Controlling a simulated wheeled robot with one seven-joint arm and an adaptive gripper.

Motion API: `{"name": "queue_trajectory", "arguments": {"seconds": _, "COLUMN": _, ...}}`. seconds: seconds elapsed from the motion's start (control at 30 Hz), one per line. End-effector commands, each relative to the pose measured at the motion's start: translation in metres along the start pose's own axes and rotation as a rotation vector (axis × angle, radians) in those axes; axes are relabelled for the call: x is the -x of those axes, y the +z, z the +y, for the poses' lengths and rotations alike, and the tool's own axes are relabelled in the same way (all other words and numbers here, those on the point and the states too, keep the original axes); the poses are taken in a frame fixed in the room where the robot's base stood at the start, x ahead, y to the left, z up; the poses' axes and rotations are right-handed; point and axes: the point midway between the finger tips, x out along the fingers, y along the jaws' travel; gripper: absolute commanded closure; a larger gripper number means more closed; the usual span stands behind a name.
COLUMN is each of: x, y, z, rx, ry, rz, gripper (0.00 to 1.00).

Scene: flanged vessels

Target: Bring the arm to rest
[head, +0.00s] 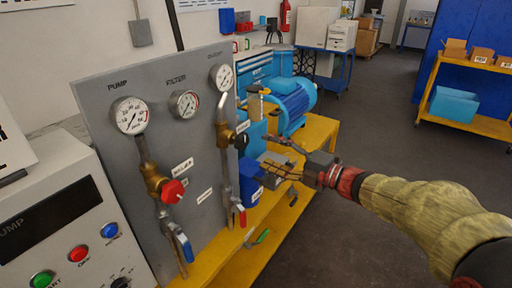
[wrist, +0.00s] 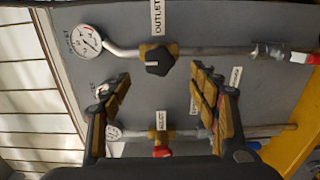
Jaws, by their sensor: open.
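My arm (head: 420,205) reaches in from the right in the head view, covered in a tan sleeve. My gripper (head: 264,150) is at its end, in front of the right edge of the grey gauge panel (head: 90,88). In the wrist view my gripper (wrist: 160,92) has its two yellow-padded fingers spread wide, with nothing between them. The panel (wrist: 225,25) lies beyond them. The black-knobbed outlet valve (wrist: 158,60) shows between and above the fingertips, apparently apart from them. A red-knobbed valve (wrist: 162,151) is lower down.
A yellow bench (head: 318,130) carries a blue motor (head: 290,105) behind my gripper. A control box (head: 70,220) with buttons stands at the left. A yellow shelf cart (head: 470,122) is at the far right. The grey floor (head: 375,110) between is open.

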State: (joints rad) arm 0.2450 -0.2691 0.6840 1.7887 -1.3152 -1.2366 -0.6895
Motion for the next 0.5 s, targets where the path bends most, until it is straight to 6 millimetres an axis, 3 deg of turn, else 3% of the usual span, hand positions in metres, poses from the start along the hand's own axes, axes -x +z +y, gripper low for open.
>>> {"name": "queue_trajectory", "arguments": {"seconds": 0.2, "x": 0.019, "y": 0.001, "z": 0.000, "rx": -0.001, "ry": 0.000, "rz": -0.001, "gripper": 0.40}}
{"name": "queue_trajectory", "arguments": {"seconds": 0.5, "x": 0.020, "y": 0.000, "z": 0.000, "rx": 0.000, "ry": -0.001, "rz": 0.000, "gripper": 0.40}}
